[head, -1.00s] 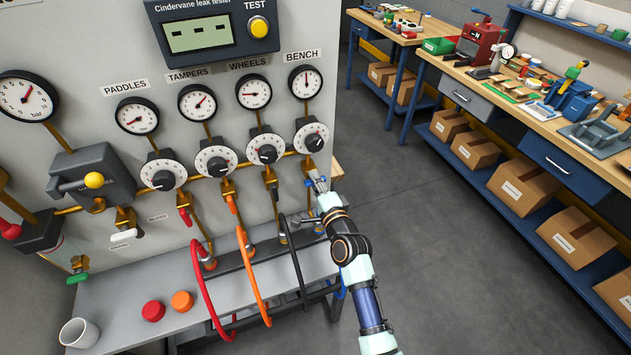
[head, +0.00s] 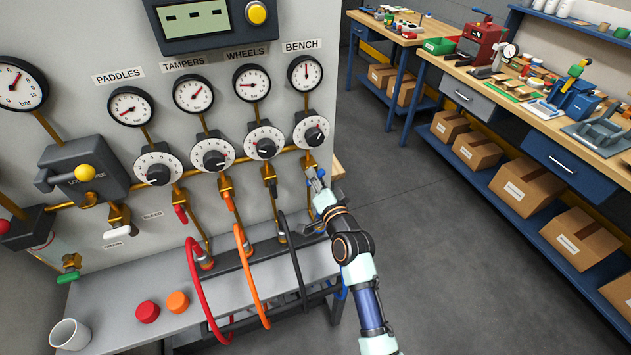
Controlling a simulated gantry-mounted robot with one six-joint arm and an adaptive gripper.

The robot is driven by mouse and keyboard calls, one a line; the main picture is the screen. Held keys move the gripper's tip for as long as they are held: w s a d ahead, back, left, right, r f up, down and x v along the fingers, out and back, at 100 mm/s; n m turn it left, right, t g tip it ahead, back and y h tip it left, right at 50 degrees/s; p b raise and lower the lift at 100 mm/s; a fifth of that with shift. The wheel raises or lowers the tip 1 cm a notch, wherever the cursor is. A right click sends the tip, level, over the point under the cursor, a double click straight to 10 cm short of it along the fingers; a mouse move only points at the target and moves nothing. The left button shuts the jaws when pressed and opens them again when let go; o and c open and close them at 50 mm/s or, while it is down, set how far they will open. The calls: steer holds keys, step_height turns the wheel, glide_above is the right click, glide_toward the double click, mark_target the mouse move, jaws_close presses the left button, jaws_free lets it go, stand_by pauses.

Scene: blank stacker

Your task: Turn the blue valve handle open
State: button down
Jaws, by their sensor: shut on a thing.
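The blue valve handle (head: 308,183) is on the brass valve under the BENCH gauge, at the right end of the panel. Only a small bit of blue shows beside my fingers. My gripper (head: 314,177) is at this valve, shut on the handle. The fingers and wrist hide most of the handle, so its exact angle cannot be told. The BENCH dial (head: 311,131) is just above, and the BENCH gauge (head: 305,72) needle points about straight up.
Red (head: 181,214), orange (head: 229,201) and black (head: 272,190) valve handles stand to the left, with hoses below them. A grey shelf (head: 120,300) carries red and orange caps and a cup. Open floor lies right, before the workbench (head: 560,125).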

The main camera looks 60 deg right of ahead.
steer(key=n+b, duration=0.2)
steer(key=n, duration=0.3)
steer(key=shift+f+n+b, duration=0.1)
steer(key=shift+n+b, duration=0.2)
steer(key=shift+b, duration=0.05)
steer(key=n+b, duration=0.2)
steer(key=n, duration=0.3)
steer(key=shift+n, duration=0.3)
steer(key=c, duration=1.2)
jaws_free()
steer(key=shift+o, duration=0.2)
steer(key=v, duration=1.2)
